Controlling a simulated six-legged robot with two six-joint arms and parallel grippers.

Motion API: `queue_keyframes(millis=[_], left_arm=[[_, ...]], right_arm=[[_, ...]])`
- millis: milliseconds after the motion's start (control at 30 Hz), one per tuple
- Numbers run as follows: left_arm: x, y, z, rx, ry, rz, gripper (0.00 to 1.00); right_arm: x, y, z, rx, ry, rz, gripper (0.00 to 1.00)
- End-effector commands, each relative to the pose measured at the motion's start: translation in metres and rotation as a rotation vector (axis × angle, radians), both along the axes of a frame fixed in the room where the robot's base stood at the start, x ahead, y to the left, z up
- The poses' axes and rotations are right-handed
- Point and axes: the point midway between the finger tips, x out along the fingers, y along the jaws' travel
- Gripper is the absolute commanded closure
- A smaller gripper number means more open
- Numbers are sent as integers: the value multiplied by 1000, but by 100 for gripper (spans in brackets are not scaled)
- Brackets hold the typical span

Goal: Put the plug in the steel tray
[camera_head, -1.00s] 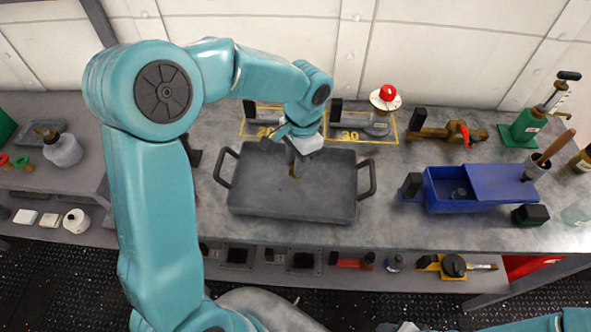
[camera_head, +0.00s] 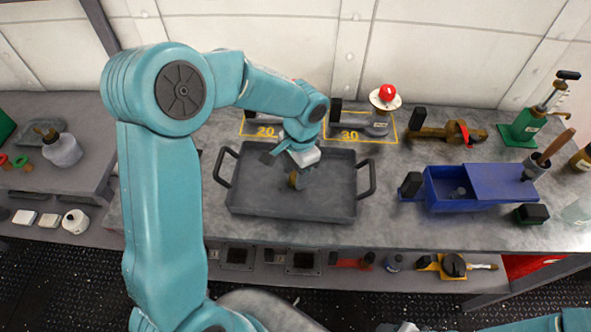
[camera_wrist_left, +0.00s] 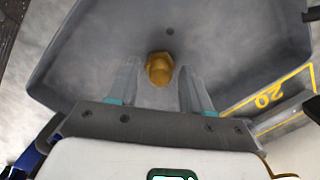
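The brass-coloured plug (camera_head: 293,180) is at my left gripper (camera_head: 294,176), over the floor of the steel tray (camera_head: 340,205). In the left wrist view the plug (camera_wrist_left: 160,68) sits between the two fingertips of the left gripper (camera_wrist_left: 161,75), with the grey tray floor (camera_wrist_left: 225,50) behind it. The fingers appear closed on its sides. Whether the plug touches the tray floor is hard to tell. Of my right arm, only a teal link and a small pale part show at the bottom edge of the head view; its fingers cannot be made out.
A blue box (camera_head: 455,205) with a partly slid lid stands right of the tray. Yellow-outlined areas marked 20 (camera_head: 265,132) and 30 (camera_head: 350,135) lie behind the tray. A brass valve (camera_head: 455,133) and a green pump (camera_head: 525,128) stand at the back right. Bare bench lies between tray and box.

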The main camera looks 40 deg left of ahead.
Motion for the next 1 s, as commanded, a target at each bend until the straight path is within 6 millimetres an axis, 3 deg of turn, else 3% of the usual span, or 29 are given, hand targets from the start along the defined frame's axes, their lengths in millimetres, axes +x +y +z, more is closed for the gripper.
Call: queue_keyframes(millis=[167,633,800,1000], left_arm=[[1,0,10,0,-3,0,51],[11,-4,108,1,-3,-1,51],[12,-4,122,0,-1,0,51],[11,-4,123,0,0,0,51]], right_arm=[[0,0,4,0,0,0,48],[0,0,5,0,0,0,48],[0,0,5,0,0,0,48],[0,0,5,0,0,0,48]])
